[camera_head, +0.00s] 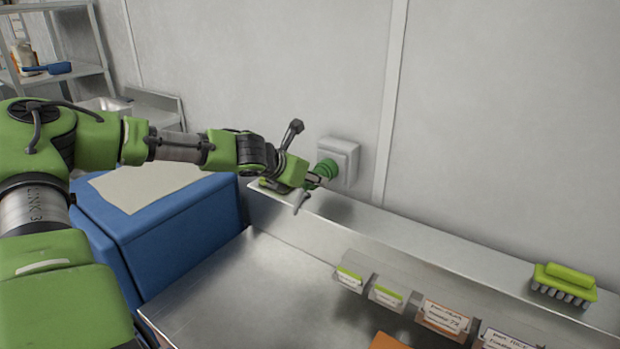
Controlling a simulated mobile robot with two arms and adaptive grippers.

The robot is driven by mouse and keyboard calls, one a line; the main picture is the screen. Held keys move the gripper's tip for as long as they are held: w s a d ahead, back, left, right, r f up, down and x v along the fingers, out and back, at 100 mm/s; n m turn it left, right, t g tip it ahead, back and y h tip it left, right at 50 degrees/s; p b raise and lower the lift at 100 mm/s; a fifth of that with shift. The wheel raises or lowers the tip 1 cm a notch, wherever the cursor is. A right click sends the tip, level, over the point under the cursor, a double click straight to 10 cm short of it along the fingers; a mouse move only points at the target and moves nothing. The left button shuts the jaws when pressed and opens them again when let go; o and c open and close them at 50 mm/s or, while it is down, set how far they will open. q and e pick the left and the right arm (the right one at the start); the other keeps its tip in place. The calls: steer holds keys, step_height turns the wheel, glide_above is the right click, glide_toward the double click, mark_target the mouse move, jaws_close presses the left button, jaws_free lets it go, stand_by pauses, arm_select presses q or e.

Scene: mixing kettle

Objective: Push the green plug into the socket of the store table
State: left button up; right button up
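The green plug (326,168) is a dark green ribbed round piece against the front of the white square socket (350,158) on the wall. I cannot tell how deep it sits. My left gripper (308,182) is right beside the plug, on its left, over the back ledge. A dark part points up from the gripper and a grey part points down. The plug's near end meets or overlaps the gripper, and whether the fingers close on it is not clear. My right gripper is not in view.
The steel store table (255,290) has a raised back ledge (400,238) with labelled holders (388,297) along it. A green brush (564,284) lies on the ledge at right. A blue box (175,235) stands at left, and a shelf (60,80) behind.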

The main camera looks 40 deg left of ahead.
arm_select(q)
steer(key=shift+w+r, duration=0.15)
steer(key=shift+r, duration=0.05)
steer(key=o, duration=1.2)
steer(key=shift+w+f, duration=0.1)
steer(key=shift+w, duration=0.05)
steer(key=shift+w+f, duration=0.1)
steer(key=o, duration=0.5)
steer(key=shift+s, duration=0.2)
